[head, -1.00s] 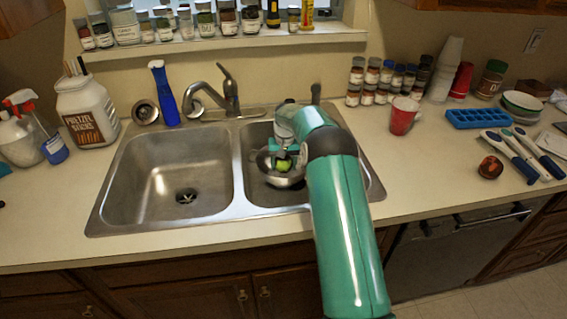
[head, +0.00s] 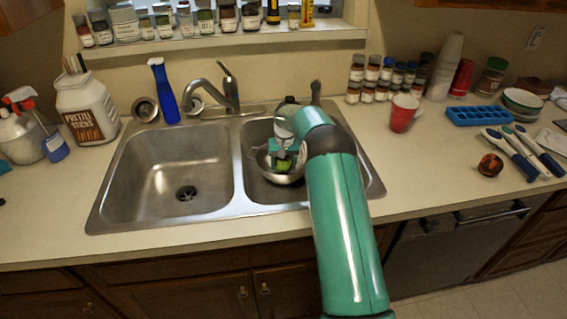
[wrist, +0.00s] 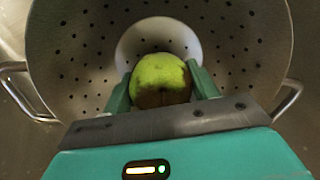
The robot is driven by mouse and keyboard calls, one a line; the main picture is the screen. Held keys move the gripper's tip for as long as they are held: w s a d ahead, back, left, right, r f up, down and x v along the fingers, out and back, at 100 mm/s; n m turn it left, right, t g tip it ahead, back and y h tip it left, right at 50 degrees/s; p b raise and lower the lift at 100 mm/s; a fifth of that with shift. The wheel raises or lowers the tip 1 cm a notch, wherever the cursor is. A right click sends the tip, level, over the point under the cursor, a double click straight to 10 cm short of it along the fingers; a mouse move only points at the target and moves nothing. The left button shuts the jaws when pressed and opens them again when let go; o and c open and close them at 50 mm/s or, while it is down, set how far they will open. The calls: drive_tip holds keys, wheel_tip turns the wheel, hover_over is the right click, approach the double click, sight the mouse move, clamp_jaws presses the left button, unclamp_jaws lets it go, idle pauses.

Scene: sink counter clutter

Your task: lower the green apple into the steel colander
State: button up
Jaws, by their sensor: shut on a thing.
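The green apple (wrist: 160,78), with a brown patch on its lower side, is between the two fingers of my gripper (wrist: 162,88) in the wrist view. My gripper is shut on it. The steel colander (wrist: 75,50), with rows of holes and a wire handle on each side, surrounds the apple in that view. In the head view the colander (head: 264,163) sits in the right sink basin. My gripper (head: 284,163) points down into it, and a bit of the apple (head: 283,168) shows between the fingers. Whether the apple touches the colander's bottom cannot be told.
The faucet (head: 228,90) stands behind the basins. The left basin (head: 175,165) is empty. A red cup (head: 403,113), a blue ice tray (head: 478,116) and several jars stand on the right counter. A blue bottle (head: 164,92) and a pretzel jar (head: 88,108) stand on the left.

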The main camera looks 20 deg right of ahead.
drive_tip(key=shift+f, duration=0.35)
idle(0.6)
drive_tip(key=o, duration=1.2)
drive_tip(key=shift+c, duration=0.2)
wheel_tip(320, 180, up, 14)
drive_tip(key=shift+d, duration=0.2)
